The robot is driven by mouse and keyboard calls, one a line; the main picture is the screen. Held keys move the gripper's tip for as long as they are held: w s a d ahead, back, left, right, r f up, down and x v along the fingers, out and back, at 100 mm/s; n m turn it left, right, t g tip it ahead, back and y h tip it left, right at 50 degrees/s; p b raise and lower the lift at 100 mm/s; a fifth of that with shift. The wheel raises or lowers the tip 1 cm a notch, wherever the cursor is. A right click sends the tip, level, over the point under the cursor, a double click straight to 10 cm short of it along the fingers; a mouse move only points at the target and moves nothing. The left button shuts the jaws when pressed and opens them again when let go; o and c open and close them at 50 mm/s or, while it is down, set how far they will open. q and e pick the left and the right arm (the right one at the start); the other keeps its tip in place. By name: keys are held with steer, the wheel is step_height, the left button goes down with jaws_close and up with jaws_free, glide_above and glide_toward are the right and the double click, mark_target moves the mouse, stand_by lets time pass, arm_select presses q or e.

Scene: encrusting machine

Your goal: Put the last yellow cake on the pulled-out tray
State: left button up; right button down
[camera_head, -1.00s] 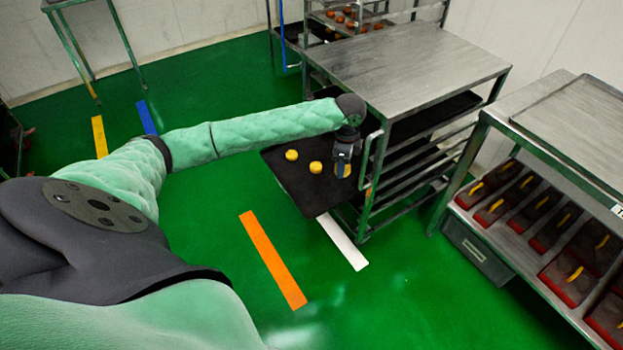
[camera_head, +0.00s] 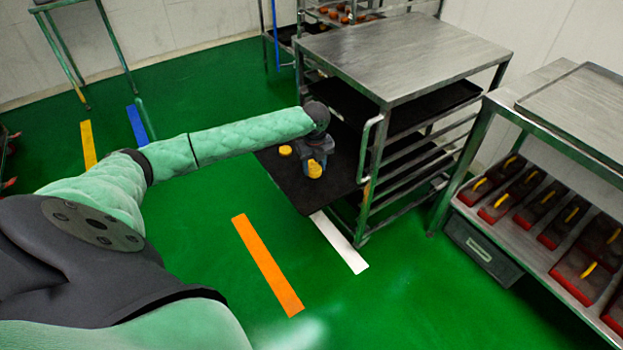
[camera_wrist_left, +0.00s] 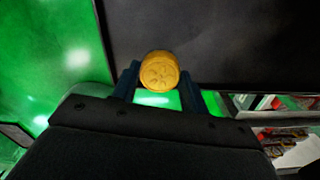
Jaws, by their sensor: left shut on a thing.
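The pulled-out tray (camera_head: 290,184) is a dark flat sheet sticking out of the left side of the metal rack. One yellow cake (camera_head: 285,150) lies on it near its left edge. My left gripper (camera_head: 316,163) is over the tray, shut on a yellow cake (camera_head: 315,172). Another cake on the tray may be overlapped by the held one; I cannot tell. In the left wrist view the held round cake (camera_wrist_left: 159,71) sits between the fingertips of my gripper (camera_wrist_left: 160,88), with the dark tray (camera_wrist_left: 215,40) beyond it. My right gripper is not in view.
The metal rack (camera_head: 410,55) with its handle and side rails stands just right of my gripper. A shelf unit with red-and-black boxes (camera_head: 540,210) is at the right. Green floor with coloured stripes (camera_head: 267,265) is clear in front.

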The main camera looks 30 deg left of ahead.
mark_target(315, 168)
arm_select(q)
step_height(315, 168, down, 8)
steer(key=shift+f, duration=0.2)
stand_by(0.4)
steer(key=o, duration=1)
steer(key=shift+f, duration=0.1)
step_height(315, 168, up, 12)
steer(key=shift+r, duration=0.1)
